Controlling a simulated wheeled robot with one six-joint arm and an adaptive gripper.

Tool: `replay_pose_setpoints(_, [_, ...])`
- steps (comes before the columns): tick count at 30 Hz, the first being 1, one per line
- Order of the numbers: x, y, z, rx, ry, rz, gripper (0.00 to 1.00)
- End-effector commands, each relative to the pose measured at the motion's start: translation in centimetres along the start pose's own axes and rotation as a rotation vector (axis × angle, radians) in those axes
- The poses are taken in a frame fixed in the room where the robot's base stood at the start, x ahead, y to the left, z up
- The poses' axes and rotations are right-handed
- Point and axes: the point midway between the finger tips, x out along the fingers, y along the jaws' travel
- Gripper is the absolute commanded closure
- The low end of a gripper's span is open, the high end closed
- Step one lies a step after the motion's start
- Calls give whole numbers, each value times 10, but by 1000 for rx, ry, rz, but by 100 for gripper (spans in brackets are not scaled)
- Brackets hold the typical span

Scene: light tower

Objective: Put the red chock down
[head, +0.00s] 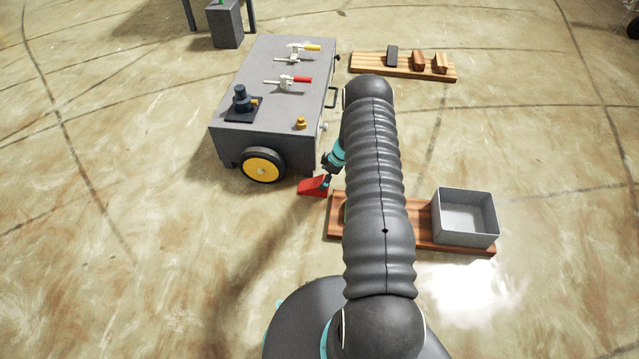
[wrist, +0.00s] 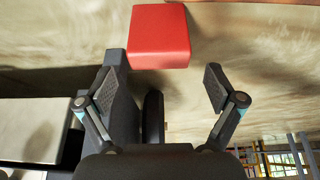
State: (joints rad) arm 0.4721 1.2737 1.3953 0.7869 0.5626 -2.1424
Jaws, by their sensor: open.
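The red chock (head: 312,187) rests on the floor by the near right corner of the grey cart (head: 230,135), to the right of the yellow-hubbed wheel (head: 263,167). In the wrist view the chock (wrist: 160,36) is beyond my fingertips and between their lines, with no finger touching it there. My gripper (wrist: 160,80) is open and empty. In the head view my gripper (head: 326,181) is low beside the chock, and my arm hides part of the area. A dark wheel (wrist: 153,117) shows between the fingers in the wrist view.
A wooden board (head: 337,222) with a grey open box (head: 465,217) lies to the right of the chock. Another board (head: 405,70) at the back holds several small blocks. The cart top carries red and yellow-handled clamps. Floor left of the cart is clear.

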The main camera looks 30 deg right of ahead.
Motion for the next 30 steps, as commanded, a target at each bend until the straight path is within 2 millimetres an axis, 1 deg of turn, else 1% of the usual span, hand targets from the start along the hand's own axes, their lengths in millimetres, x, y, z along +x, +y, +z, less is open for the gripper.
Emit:
replay_pose_setpoints(1, [-12,1,0,1,0,2,7])
replay_pose_setpoints(6, [-40,1,0,1,1,1,7])
replay_pose_setpoints(9, [-51,0,0,1,0,0,7])
replay_pose_setpoints(13, [-60,0,-1,2,0,0,7])
replay_pose_setpoints(16, [-73,1,-10,8,-1,3,7])
replay_pose_setpoints(17, [-79,1,-15,11,-2,4,7])
replay_pose_setpoints(20, [-110,1,-41,35,-6,14,7])
replay_pose_setpoints(21, [-125,-1,-53,48,-8,18,7])
replay_pose_setpoints(23, [-149,-5,-72,71,-12,24,7])
replay_pose_setpoints(24, [-165,-8,-85,87,-14,29,7])
replay_pose_setpoints(26, [-188,-16,-103,111,-19,35,7])
replay_pose_setpoints(30, [-240,-38,-141,170,-29,52,7])
